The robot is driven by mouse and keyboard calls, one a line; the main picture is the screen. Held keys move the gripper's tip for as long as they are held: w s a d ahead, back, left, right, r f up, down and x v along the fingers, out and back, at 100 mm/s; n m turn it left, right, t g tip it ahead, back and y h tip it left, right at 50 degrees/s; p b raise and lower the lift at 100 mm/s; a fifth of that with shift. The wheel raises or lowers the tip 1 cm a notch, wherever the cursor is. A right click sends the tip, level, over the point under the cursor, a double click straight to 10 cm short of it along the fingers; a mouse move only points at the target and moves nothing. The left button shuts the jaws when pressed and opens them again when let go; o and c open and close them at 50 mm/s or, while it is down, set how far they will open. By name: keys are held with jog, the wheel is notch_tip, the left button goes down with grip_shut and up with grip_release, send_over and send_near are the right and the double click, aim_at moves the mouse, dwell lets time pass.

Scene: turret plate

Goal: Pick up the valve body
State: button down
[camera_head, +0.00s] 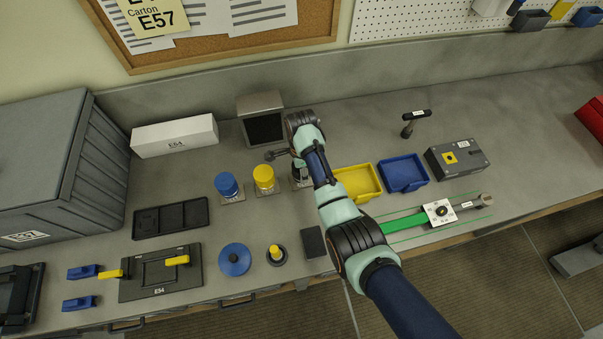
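I cannot tell for certain which item is the valve body. A blue-topped cylinder (227,184) and a yellow-topped cylinder (264,179) stand upright on small light plates on the grey bench, left of my arm. A similar light plate (303,183) shows partly behind my forearm, and what stands on it is mostly hidden.
Yellow (358,183) and blue (403,174) trays stand right of my arm. A dark box (457,158), a small hammer-like tool (413,121) and a green-railed slide (405,222) lie further right. A large grey crate (52,150) blocks the left.

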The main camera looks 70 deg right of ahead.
notch_tip(320, 180, up, 13)
jog(key=shift+f+p, duration=0.2)
jog(key=shift+p, duration=0.5)
notch_tip(320, 180, up, 8)
jog(key=p, duration=0.7)
jog(key=shift+f, duration=0.25)
